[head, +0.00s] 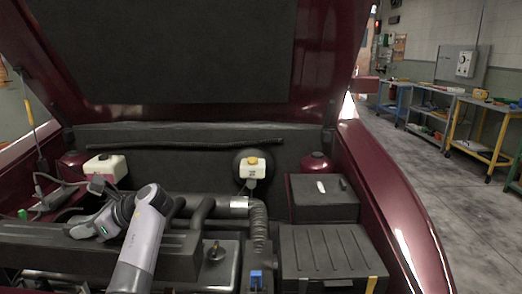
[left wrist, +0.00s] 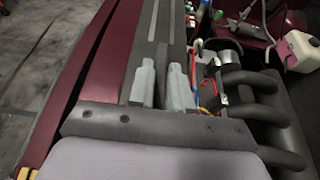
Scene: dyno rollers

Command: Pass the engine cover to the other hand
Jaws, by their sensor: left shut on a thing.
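The engine cover (head: 40,250) is a long dark grey slab with ribs on its top, at the lower left of the engine bay in the head view. My left gripper (head: 80,231) reaches in over its top and is shut on it. In the left wrist view the two grey fingers (left wrist: 163,90) stand on either side of a dark ribbed strip of the cover (left wrist: 166,28). The fingertips' exact contact is hard to see. My left forearm hides part of the cover in the head view. My right gripper shows in neither view.
Dark pipes (head: 200,208) and a ribbed hose (head: 258,228) lie right of the cover. A ridged black box (head: 325,255) and a smaller one (head: 322,205) stand at the right. The raised hood (head: 180,50) hangs above. Workbenches (head: 480,125) stand beyond the car.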

